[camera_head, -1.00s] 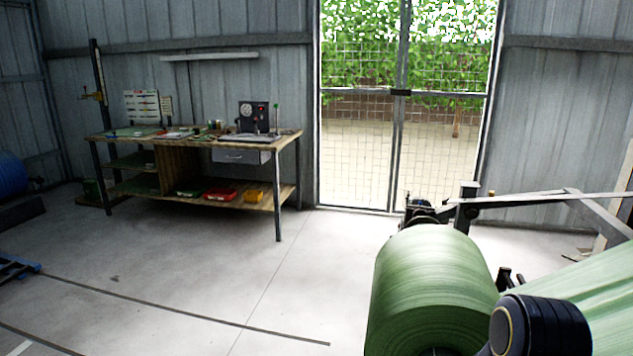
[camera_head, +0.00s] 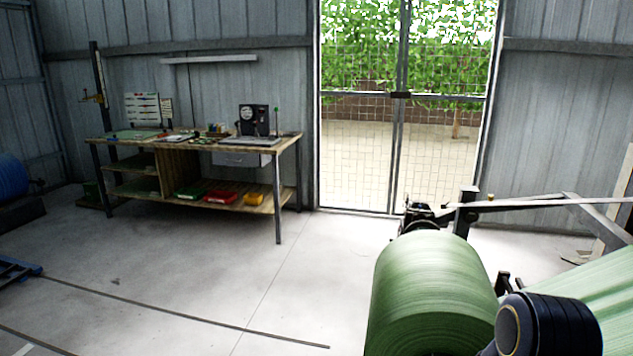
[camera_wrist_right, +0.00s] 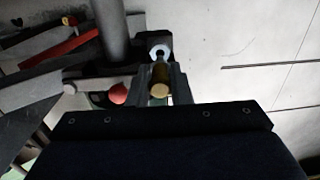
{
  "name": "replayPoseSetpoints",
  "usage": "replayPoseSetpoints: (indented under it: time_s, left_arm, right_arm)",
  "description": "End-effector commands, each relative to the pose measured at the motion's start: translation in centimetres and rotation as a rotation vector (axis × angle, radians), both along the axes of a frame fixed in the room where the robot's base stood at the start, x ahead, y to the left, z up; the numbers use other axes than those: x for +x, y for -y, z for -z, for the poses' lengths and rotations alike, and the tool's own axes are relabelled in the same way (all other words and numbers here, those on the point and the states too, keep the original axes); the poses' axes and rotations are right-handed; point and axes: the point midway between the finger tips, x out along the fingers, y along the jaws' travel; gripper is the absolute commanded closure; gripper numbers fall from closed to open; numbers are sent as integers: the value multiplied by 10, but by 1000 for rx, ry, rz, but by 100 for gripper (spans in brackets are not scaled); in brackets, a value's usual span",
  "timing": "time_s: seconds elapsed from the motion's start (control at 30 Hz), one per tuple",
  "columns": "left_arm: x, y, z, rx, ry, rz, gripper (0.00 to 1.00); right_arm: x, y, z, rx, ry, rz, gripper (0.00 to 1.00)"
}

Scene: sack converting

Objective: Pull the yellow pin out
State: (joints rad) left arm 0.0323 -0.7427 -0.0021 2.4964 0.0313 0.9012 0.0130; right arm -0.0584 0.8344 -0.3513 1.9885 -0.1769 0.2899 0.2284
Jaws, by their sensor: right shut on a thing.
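The yellow pin (camera_wrist_right: 160,90) shows in the right wrist view, its round dull-yellow end facing the camera. My right gripper (camera_wrist_right: 161,75) is shut on it, with one grey finger on each side. Beyond the pin is a pale ring (camera_wrist_right: 159,51) at a dark bracket on the machine. How far the pin sits in that bracket cannot be told. In the head view I cannot make out the pin or the right gripper's fingers. My left gripper is in neither view.
A red knob (camera_wrist_right: 118,93) sits close left of the pin, beside a grey post (camera_wrist_right: 108,30). In the head view a large green roll (camera_head: 432,290) stands in front of the machine arm (camera_head: 540,202). A workbench (camera_head: 290,141) is at the back left; the floor between is clear.

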Motion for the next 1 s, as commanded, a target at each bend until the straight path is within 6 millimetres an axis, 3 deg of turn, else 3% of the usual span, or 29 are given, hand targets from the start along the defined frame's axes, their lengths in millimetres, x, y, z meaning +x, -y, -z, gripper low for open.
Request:
replayPoseSetpoints:
  time_s: [0.43, 1.0]
  left_arm:
    - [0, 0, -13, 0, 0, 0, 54]
    - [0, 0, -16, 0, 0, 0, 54]
  right_arm:
    - [0, 0, -19, 0, 0, -1, 100]
    - [0, 1, -25, 0, 1, 0, 100]
